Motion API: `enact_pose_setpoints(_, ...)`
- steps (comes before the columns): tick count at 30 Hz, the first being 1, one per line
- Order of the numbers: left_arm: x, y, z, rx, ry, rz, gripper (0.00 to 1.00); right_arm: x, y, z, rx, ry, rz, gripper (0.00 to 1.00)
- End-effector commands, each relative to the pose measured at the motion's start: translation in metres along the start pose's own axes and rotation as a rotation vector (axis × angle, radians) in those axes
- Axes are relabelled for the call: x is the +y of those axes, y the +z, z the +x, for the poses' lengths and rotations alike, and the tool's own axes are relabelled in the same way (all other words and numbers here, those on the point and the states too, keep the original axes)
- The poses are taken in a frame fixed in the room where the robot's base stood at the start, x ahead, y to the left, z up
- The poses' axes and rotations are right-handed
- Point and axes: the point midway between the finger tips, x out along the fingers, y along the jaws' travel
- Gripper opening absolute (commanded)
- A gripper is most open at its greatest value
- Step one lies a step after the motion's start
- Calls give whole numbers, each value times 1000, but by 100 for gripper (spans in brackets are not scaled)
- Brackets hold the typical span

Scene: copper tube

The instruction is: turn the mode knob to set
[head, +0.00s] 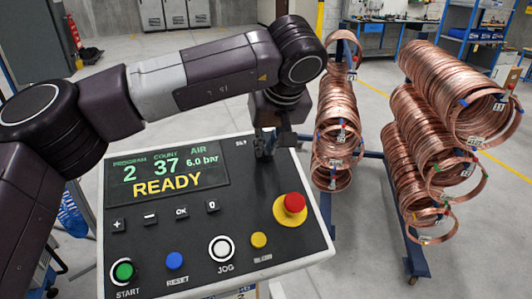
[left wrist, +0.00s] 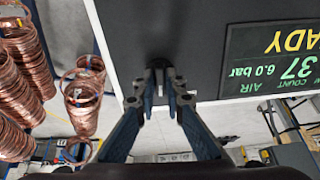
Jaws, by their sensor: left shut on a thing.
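The control panel (head: 200,215) is a dark board with a pale rim and a lit screen (head: 165,178) that reads READY. My left gripper (head: 265,150) reaches down at the panel's upper right edge and hides most of the mode knob there. In the left wrist view the dark mode knob (left wrist: 158,62) sits between the fingertips of my left gripper (left wrist: 161,82), which is shut on it. A small white label shows left of the gripper in the head view, too small to read surely. Which mark the knob points at is hidden. My right gripper is not in view.
A red emergency button (head: 294,203) on a yellow base stands below the gripper. The panel also has a green START button (head: 124,271), a blue RESET button (head: 174,261), a JOG button (head: 221,248) and a yellow button (head: 259,240). Copper coils (head: 338,120) hang on racks behind, at right.

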Motion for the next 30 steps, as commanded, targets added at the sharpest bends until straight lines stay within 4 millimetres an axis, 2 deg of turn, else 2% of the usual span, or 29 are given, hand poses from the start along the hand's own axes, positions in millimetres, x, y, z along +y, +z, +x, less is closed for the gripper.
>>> enact_pose_setpoints(3,1,0,1,5,-8,-112,0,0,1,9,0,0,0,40)
enact_pose_setpoints(18,2,-1,-1,3,-47,-570,0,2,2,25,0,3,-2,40)
enact_pose_setpoints(30,1,-2,-1,3,-68,-805,0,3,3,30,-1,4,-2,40)
